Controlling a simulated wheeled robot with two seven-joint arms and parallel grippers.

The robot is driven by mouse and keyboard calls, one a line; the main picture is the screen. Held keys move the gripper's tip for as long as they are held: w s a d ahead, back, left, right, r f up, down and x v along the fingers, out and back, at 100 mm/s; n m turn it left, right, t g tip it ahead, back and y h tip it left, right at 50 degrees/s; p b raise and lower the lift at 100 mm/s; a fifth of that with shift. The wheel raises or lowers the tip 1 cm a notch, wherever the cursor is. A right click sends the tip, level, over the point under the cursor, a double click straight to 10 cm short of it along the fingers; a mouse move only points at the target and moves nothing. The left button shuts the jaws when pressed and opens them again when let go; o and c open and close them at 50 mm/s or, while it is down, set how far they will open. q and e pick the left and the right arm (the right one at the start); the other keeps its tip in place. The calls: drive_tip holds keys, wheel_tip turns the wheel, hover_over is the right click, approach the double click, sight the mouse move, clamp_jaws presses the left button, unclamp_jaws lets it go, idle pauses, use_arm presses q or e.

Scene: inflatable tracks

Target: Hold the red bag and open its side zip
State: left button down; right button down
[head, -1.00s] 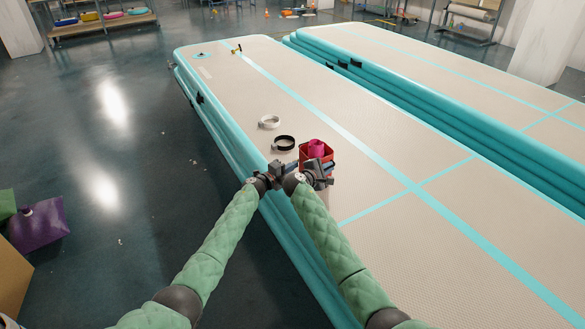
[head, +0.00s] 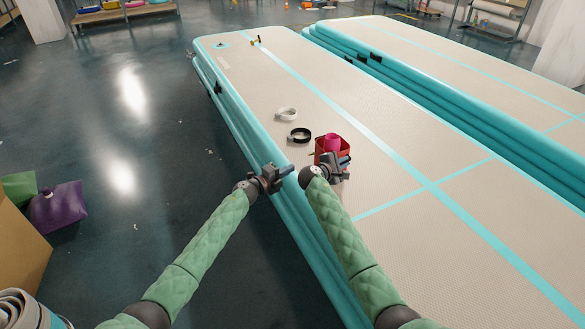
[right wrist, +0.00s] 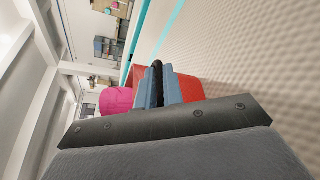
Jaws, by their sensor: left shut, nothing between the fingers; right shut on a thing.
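The side zip cannot be made out.
The track's teal edge runs below my left gripper. A purple bag (head: 58,206) sits on the floor at left. The track right of the bag is clear.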

drive_tip(key=shift+f, duration=0.1)
drive_tip(key=c, duration=1.5)
unclamp_jaws()
drive_tip(key=shift+d, duration=0.1)
drive_tip(key=shift+o, duration=0.2)
